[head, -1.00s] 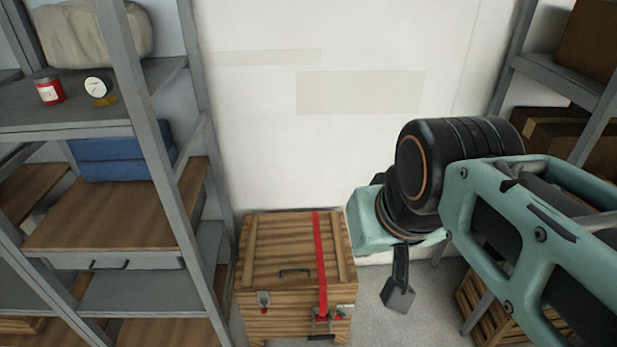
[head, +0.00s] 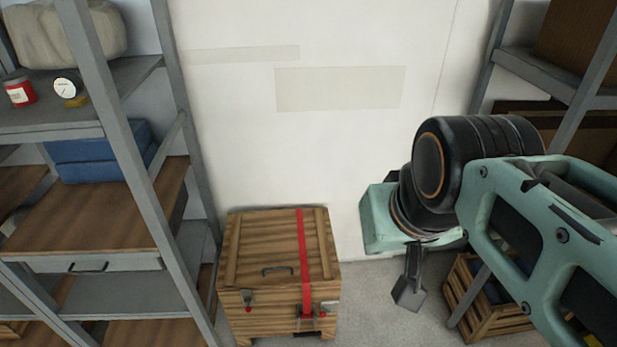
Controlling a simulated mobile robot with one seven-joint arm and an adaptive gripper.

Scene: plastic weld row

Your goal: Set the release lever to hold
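A wooden chest (head: 270,255) stands on the floor against the wall, its lid shut. A red strap (head: 303,250) runs over the lid and down the front to a metal buckle with red ends (head: 307,312). A small metal latch with a red tip (head: 248,300) is on the front left. Which of these fittings is the release lever, and how it is set, I cannot tell. My gripper (head: 408,292) hangs right of the chest in the picture, apart from it, partly hidden by my wrist; its opening cannot be made out.
Grey shelving (head: 135,150) stands at the left, with a red can (head: 20,92), a gauge (head: 66,90) and blue folded cloth (head: 95,155). Another rack (head: 545,75) stands at the right, with a slatted crate (head: 478,300) low down. Bare floor shows right of the chest.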

